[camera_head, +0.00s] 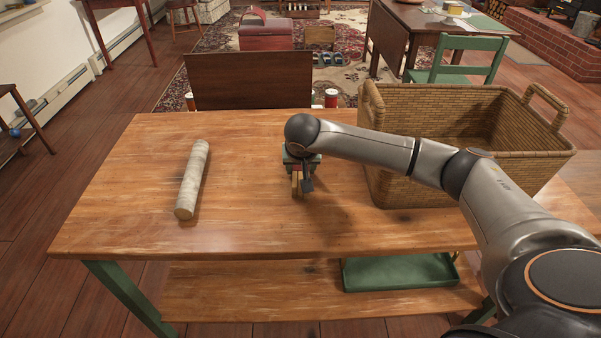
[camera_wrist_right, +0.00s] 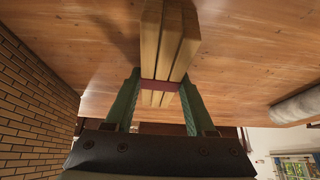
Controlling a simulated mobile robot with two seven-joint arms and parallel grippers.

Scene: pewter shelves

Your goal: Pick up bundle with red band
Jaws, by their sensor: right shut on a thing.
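The bundle (camera_wrist_right: 168,42) is a set of pale wooden sticks with a red band (camera_wrist_right: 159,85) around its middle. In the head view the bundle (camera_head: 297,184) shows only in part, over the wooden table, under the end of my right arm. My right gripper (camera_head: 302,176) points down and is shut on the bundle. In the right wrist view its green fingers press the bundle from both sides at the band. I cannot tell whether the bundle touches the tabletop or hangs just above it. My left gripper is not in view.
A wicker basket (camera_head: 403,170) stands on the table's right side, behind my right forearm. A pale, bark-like log (camera_head: 193,180) lies on the left of the wooden table (camera_head: 250,231). A green tray (camera_head: 400,272) sits on the lower shelf. The table's front middle is clear.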

